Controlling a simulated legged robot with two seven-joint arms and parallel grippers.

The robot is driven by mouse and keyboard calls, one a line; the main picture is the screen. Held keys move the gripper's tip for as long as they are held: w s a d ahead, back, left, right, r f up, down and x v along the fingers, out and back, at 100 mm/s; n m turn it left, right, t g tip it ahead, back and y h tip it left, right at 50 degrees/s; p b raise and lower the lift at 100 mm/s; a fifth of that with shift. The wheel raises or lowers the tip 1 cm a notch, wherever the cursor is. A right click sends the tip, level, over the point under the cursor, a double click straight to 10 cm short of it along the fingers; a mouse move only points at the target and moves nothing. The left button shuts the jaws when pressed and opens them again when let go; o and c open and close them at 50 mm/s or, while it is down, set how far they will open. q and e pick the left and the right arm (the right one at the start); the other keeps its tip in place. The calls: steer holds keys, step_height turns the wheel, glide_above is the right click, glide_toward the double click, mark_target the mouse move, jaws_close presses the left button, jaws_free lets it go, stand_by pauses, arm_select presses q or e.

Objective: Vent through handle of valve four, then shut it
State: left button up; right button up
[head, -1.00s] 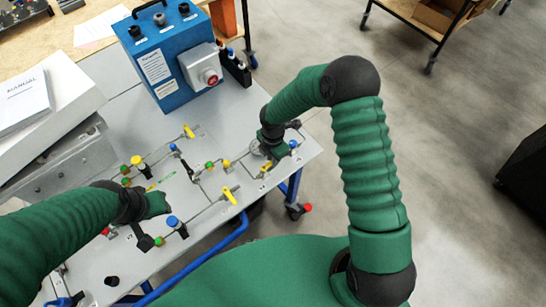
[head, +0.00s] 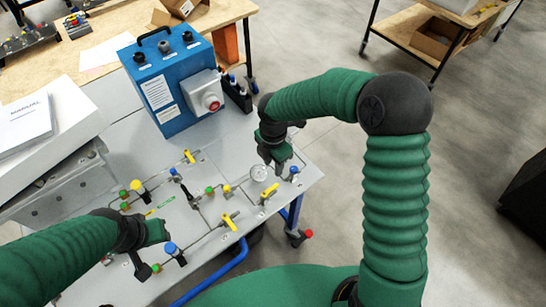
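The grey panel (head: 200,240) carries thin pipes and several valves; I cannot read which is valve four. Yellow lever handles sit at the back (head: 189,156), at the front (head: 230,221) and at the right (head: 269,194). A dark lever (head: 177,177) is near the middle. A round gauge (head: 258,173) is at the right, beside the right yellow lever. My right gripper (head: 279,161) points down above the panel's right side, behind that lever and apart from it; its fingers are bunched in view. My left gripper (head: 153,236) is low over the front left; its fingertips are unclear.
A blue box with a red button (head: 170,90) stands at the panel's back. A manual (head: 22,122) lies on a white box at the left. A wooden bench (head: 225,14) is behind.

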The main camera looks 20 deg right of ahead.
steer(key=shift+r, duration=2)
